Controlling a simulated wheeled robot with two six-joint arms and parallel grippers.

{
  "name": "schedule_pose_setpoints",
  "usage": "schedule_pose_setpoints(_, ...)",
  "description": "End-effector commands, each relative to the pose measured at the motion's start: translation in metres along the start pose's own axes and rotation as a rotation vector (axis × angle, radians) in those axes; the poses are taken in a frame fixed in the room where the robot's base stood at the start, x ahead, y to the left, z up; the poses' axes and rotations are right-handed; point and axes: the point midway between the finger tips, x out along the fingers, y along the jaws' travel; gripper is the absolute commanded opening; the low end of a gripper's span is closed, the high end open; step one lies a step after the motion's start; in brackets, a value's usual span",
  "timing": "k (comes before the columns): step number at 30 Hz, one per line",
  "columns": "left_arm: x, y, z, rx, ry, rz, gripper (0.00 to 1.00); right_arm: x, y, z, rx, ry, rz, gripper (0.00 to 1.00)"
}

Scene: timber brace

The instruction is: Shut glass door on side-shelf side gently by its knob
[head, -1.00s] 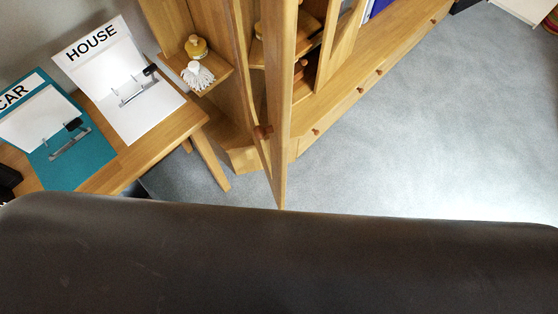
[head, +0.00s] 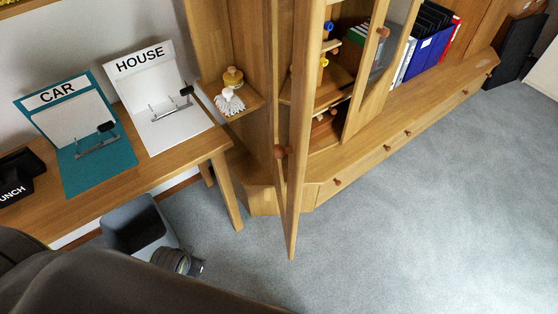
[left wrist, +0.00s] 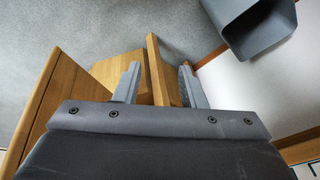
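The glass door on the side-shelf side (head: 299,145) stands open in the head view, seen nearly edge-on and jutting toward me from the cabinet. The door knob is not recognisable in the left wrist view. My right gripper is not in view.
Another glass door (head: 378,75) with a knob also stands open. A wooden table (head: 190,150) holds the CAR (head: 85,170) and HOUSE (head: 185,130) boards. A grey bin (head: 140,228) stands by it. Carpet (head: 410,230) at right is clear.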

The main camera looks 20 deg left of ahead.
Motion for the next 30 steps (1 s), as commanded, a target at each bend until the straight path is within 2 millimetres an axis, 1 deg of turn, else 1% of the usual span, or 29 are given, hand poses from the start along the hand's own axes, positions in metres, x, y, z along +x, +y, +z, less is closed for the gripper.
schedule_pose_setpoints(1,-0.009,-0.005,-0.011,0.022,0.035,-0.017,0.37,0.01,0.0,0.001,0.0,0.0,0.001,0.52)
schedule_pose_setpoints(5,-0.044,-0.024,-0.044,0.113,0.149,-0.08,0.37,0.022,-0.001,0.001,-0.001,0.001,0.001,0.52)
schedule_pose_setpoints(7,-0.066,-0.039,-0.072,0.215,0.26,-0.148,0.37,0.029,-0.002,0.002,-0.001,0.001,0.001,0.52)
schedule_pose_setpoints(8,-0.079,-0.048,-0.089,0.287,0.333,-0.198,0.37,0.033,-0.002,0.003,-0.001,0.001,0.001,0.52)
schedule_pose_setpoints(9,-0.094,-0.059,-0.112,0.387,0.425,-0.265,0.37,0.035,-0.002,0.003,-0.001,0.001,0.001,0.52)
schedule_pose_setpoints(12,-0.123,-0.072,-0.153,0.589,0.595,-0.402,0.37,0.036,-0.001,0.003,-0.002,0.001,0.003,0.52)
schedule_pose_setpoints(15,-0.149,-0.078,-0.188,0.788,0.747,-0.54,0.37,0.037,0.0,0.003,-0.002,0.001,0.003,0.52)
schedule_pose_setpoints(18,-0.175,-0.077,-0.217,0.994,0.893,-0.684,0.37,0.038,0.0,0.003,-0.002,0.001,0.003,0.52)
schedule_pose_setpoints(22,-0.205,-0.067,-0.245,1.268,1.069,-0.878,0.37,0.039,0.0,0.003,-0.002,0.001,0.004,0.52)
schedule_pose_setpoints(24,-0.219,-0.059,-0.255,1.414,1.16,-0.981,0.37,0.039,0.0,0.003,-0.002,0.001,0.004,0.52)
schedule_pose_setpoints(26,-0.23,-0.051,-0.26,1.538,1.237,-1.068,0.37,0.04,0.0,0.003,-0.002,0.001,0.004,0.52)
schedule_pose_setpoints(30,-0.249,-0.03,-0.262,1.822,1.417,-1.267,0.37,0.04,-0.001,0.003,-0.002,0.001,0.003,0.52)
